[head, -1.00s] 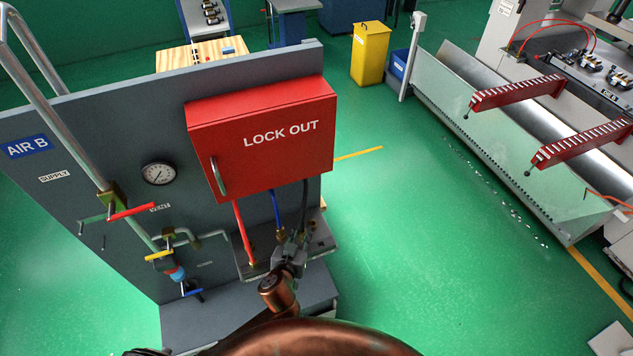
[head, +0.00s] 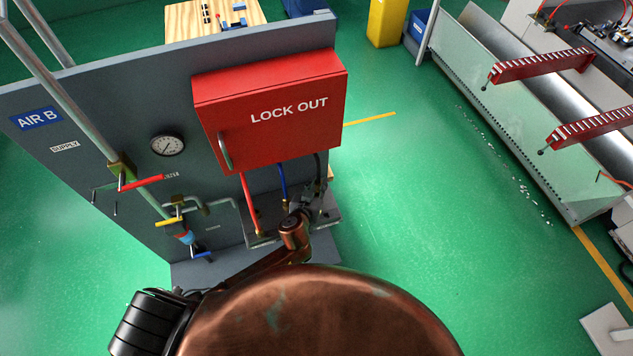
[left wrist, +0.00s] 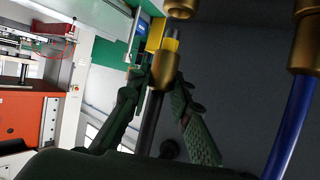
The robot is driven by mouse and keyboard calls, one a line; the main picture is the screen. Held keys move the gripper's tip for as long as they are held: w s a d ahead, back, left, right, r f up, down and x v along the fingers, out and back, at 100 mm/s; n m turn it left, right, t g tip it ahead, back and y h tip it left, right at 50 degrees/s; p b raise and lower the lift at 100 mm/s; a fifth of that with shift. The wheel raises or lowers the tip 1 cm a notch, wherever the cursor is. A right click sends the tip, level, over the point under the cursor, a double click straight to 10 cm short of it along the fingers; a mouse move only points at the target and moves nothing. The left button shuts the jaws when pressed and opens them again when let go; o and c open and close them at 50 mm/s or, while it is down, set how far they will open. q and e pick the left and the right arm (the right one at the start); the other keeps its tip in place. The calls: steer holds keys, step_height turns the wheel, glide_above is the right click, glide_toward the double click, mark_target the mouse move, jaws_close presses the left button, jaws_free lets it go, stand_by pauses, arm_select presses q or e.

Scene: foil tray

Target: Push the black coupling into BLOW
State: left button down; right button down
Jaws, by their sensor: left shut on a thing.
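My left gripper (left wrist: 160,78) is shut on the brass end of the black coupling (left wrist: 164,70), one green finger on each side. The black hose (left wrist: 150,122) runs from this end between the fingers. A grey nose on the coupling points at a brass port (left wrist: 182,9); I cannot tell whether it is seated. In the head view, my left gripper (head: 304,204) is small and dark at the right part of the ledge, below the black hose (head: 320,165). The BLOW label is not readable. My right gripper is not in view.
A red LOCK OUT box (head: 270,110) hangs above the ledge (head: 262,238). A red hose (head: 249,200) and a blue hose (head: 282,182) run down beside the black one. The blue hose's brass fitting (left wrist: 305,45) is close by.

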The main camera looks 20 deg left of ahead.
mark_target(318, 190)
arm_select(q)
steer(key=shift+f+b, duration=0.55)
steer(key=shift+f, duration=0.3)
steer(key=shift+f+b, duration=0.55)
steer(key=shift+f+b, duration=0.6)
steer(key=shift+f, duration=0.05)
steer(key=shift+s, duration=0.1)
steer(key=c, duration=1.7)
jaws_free()
